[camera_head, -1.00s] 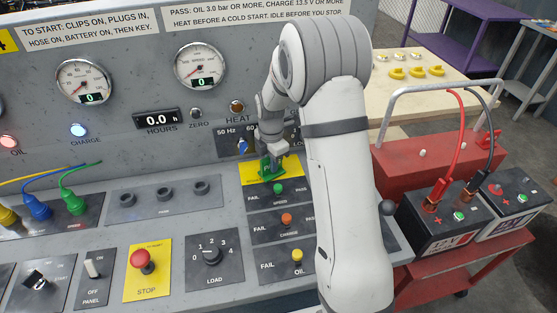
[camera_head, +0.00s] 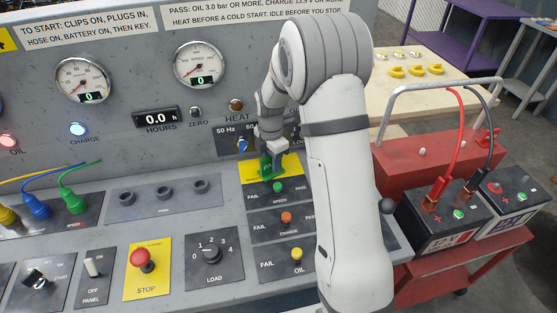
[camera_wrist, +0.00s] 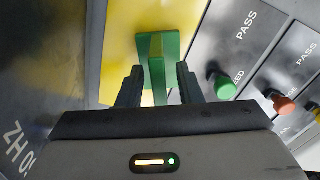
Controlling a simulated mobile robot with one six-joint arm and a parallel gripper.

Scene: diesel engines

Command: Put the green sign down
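The green sign (camera_head: 271,167) stands on the yellow plate (camera_head: 256,174) at the top of the column of PASS/FAIL switches. In the wrist view the green sign (camera_wrist: 158,66) rises between my two fingers, with its foot on the yellow plate (camera_wrist: 118,32). My gripper (camera_wrist: 160,84) is open around the sign's upright part, with a narrow gap on each side. In the head view my gripper (camera_head: 272,148) is just above the sign and hides part of it.
Just in front of the yellow plate are the green-knobbed speed switch (camera_head: 278,187), the orange charge switch (camera_head: 286,217) and the yellow oil switch (camera_head: 297,253). The heat panel (camera_head: 232,139) stands close behind. The red cart with batteries (camera_head: 440,222) is at right.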

